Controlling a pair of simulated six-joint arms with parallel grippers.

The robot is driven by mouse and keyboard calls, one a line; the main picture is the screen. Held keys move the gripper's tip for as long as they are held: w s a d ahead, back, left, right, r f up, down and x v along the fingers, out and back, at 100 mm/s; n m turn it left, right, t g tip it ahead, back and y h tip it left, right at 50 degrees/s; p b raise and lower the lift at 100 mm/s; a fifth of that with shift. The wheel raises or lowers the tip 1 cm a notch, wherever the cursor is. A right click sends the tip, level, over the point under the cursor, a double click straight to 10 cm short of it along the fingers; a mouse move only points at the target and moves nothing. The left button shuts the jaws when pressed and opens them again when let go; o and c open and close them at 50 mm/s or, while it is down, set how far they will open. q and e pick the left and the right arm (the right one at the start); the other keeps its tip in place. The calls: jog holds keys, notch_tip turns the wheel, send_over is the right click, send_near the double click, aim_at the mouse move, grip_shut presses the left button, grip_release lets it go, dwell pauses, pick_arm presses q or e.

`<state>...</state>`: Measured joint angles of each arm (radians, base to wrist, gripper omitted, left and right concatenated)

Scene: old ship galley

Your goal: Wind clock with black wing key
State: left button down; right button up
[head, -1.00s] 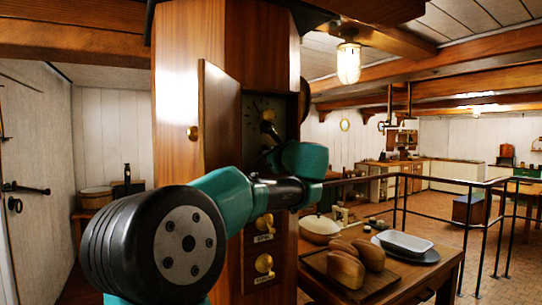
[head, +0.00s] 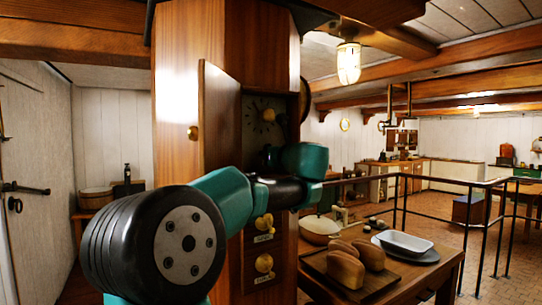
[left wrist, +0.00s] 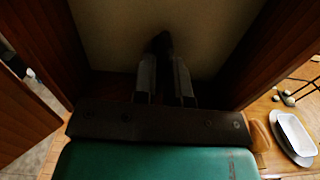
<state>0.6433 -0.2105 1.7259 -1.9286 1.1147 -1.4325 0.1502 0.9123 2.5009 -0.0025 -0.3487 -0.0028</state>
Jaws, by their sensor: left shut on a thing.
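The clock (head: 262,113) is set in a tall wooden case, with a dark face and a brassy middle. Its wooden door (head: 219,115) with a brass knob stands open to the left. My left gripper (left wrist: 164,65) is inside the case, in front of a pale surface. Its fingers are shut on a small dark thing (left wrist: 161,42), which looks like the black wing key; its shape is too dark to make out. In the head view my left arm and wrist hide most of the gripper, just below the clock face. My right gripper is not in view.
A dark railing (head: 440,190) stands behind.

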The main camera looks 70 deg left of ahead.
pick_arm(q)
jog(key=m, duration=0.5)
jog(key=shift+f, duration=0.1)
jog(key=shift+m, duration=0.3)
jog(key=shift+m, duration=0.4)
jog(key=m, duration=0.6)
jog(key=c, duration=1.2)
grip_release()
jog(key=shift+d, duration=0.15)
jog(key=d, duration=0.3)
jog(key=w+d, duration=0.1)
jog(key=d, duration=0.1)
jog(key=shift+d, duration=0.35)
